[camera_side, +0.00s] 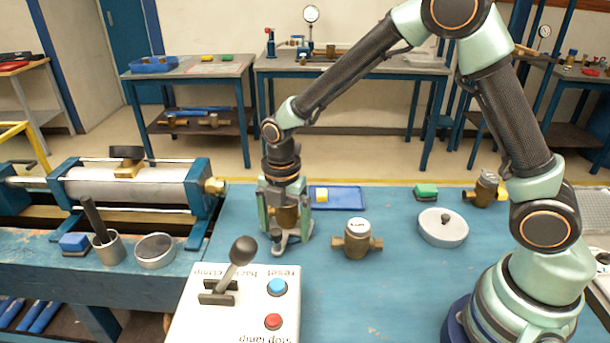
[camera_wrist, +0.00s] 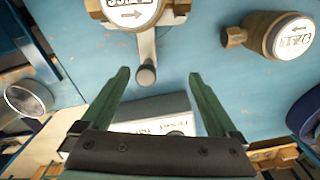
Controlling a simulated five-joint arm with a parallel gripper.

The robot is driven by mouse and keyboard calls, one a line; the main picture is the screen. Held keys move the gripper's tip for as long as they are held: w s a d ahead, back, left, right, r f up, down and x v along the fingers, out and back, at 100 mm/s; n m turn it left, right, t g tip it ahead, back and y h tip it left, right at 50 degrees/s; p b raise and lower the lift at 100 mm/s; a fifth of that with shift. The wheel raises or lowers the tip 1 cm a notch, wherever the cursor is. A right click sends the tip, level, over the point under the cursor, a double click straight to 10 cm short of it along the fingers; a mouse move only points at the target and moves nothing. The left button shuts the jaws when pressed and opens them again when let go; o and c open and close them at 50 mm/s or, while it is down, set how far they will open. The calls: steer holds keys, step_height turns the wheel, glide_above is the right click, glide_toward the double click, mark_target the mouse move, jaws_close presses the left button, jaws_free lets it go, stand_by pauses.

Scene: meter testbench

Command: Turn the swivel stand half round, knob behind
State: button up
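The swivel stand (camera_side: 281,249) is a pale grey piece low on the bench below my gripper. A brass meter with a white dial sits on it, partly hidden by my fingers in the side view (camera_side: 286,216) and cut by the top edge in the wrist view (camera_wrist: 130,14). The stand's arm ends in a grey knob (camera_wrist: 146,75), which points to the side camera, towards the control box. My gripper (camera_wrist: 158,74) is open and points down. The knob appears between its fingertips, nearer the left one; no contact shows, and I cannot tell the height between them.
A second brass meter (camera_side: 357,240) stands close on the right. The control box (camera_side: 237,305) with its upright lever is in front. A grey disc with a knob (camera_side: 443,228) and a blue tray (camera_side: 337,198) are further off. A clamp cylinder (camera_side: 135,187) stands at left.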

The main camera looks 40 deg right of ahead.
stand_by(0.4)
steer(key=shift+r, duration=2.75)
steer(key=shift+r, duration=0.1)
steer(key=r+n, duration=0.1)
steer(key=w+a+r+n, duration=0.1)
steer(key=shift+w+n, duration=0.2)
steer(key=shift+n, duration=0.1)
steer(key=shift+f, duration=2.7)
steer(key=shift+f, duration=0.3)
steer(key=shift+f, duration=0.35)
steer(key=shift+f, duration=0.5)
